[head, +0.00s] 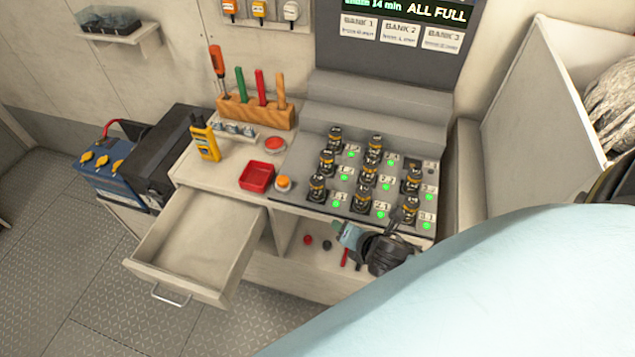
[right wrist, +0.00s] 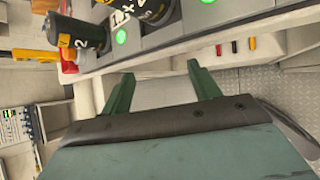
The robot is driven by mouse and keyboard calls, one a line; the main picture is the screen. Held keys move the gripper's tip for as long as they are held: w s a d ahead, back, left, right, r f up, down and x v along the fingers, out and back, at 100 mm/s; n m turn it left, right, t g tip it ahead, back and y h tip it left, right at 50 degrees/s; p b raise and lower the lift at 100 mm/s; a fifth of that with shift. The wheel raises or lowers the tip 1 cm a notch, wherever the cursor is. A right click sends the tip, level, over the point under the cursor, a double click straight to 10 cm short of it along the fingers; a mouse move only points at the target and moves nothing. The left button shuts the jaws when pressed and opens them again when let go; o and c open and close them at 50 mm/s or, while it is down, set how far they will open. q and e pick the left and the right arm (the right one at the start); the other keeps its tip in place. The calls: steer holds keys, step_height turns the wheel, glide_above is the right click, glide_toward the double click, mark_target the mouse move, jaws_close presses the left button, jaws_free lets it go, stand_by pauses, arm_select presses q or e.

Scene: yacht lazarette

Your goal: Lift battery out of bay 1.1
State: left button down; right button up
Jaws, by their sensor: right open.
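The charger (head: 300,200) holds rows of dark upright batteries with yellow bands, with green lights and small number labels beside them. The front-left battery (head: 318,188) stands in its bay, apparently bay 1.1, though the label is too small to read surely. My right gripper (head: 345,232) is low at the front edge of the charger, below the front row and apart from that battery. In the right wrist view its two green fingers (right wrist: 160,88) are spread with nothing between them. A dark battery (right wrist: 78,32) and a green light show at that view's top left. My left gripper is not in view.
An open drawer (head: 195,240) juts out at the front left. A red tray (head: 257,176), orange button (head: 283,184) and yellow handheld device (head: 205,137) stand on the counter. A tool block (head: 257,112) is behind. A tall white panel (head: 535,90) rises at right.

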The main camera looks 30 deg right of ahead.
mark_target(314, 180)
steer(key=w+a+r+n+t, duration=0.1)
steer(key=w+r+n+t, duration=0.25)
steer(key=r+n, duration=0.7)
steer(key=shift+g+y, duration=0.25)
steer(key=shift+y, duration=0.25)
steer(key=x, duration=1.3)
steer(key=shift+w+a+b, duration=0.15)
steer(key=shift+a+b, duration=0.05)
steer(key=shift+b, duration=0.1)
steer(key=shift+m, duration=0.25)
steer(key=shift+c, duration=0.4)
steer(key=c, duration=1)
steer(key=shift+c, duration=0.5)
steer(key=shift+r, duration=0.15)
